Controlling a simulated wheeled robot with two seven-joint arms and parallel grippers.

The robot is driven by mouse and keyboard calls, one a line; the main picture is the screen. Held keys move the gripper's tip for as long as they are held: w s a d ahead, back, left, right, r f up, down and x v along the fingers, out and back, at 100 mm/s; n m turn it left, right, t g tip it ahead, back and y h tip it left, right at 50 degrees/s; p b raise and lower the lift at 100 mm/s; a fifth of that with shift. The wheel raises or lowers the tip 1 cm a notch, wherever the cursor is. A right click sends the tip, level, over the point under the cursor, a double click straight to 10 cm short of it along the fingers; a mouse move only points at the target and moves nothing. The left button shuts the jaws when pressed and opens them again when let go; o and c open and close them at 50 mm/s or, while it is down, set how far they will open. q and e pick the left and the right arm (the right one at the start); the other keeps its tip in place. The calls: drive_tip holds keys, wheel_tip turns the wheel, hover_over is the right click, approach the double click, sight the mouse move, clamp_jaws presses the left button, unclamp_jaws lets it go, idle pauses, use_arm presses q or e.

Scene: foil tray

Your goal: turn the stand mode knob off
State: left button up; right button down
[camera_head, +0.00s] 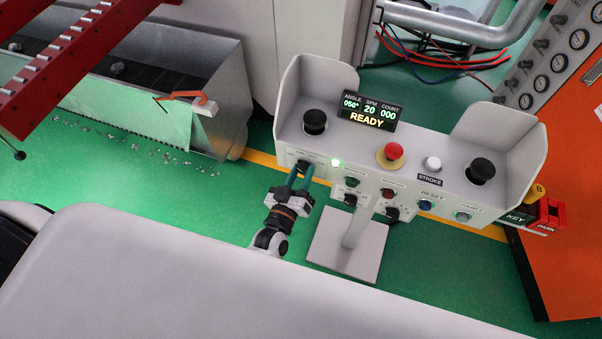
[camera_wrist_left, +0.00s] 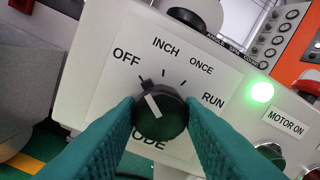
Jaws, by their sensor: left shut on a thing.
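The stand mode knob (camera_wrist_left: 160,112) is a round black knob on the grey control stand's front face. Its white pointer line leans up and left, toward the OFF mark. INCH, ONCE and RUN are printed further round to the right. My left gripper (camera_wrist_left: 160,120) is shut on the knob, with a green finger on each side of it. In the head view the left gripper (camera_head: 298,176) reaches the stand's left end, and its fingers mostly hide the knob. My right gripper is not in view.
The control stand (camera_head: 345,165) carries a READY display (camera_head: 369,111), a red stop button (camera_head: 390,154), black buttons and several smaller controls. A lit green lamp (camera_head: 336,162) is just right of the knob. A metal bin (camera_head: 222,95) stands to the left.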

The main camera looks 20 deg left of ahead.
use_arm(q)
drive_tip(key=shift+n, duration=0.6)
drive_tip(key=o, duration=1)
drive_tip(key=s+b, duration=0.1)
drive_tip(key=s, duration=1.1)
drive_tip(key=shift+a+b, duration=0.35)
drive_tip(key=shift+b, duration=0.05)
drive_tip(key=shift+f, duration=0.15)
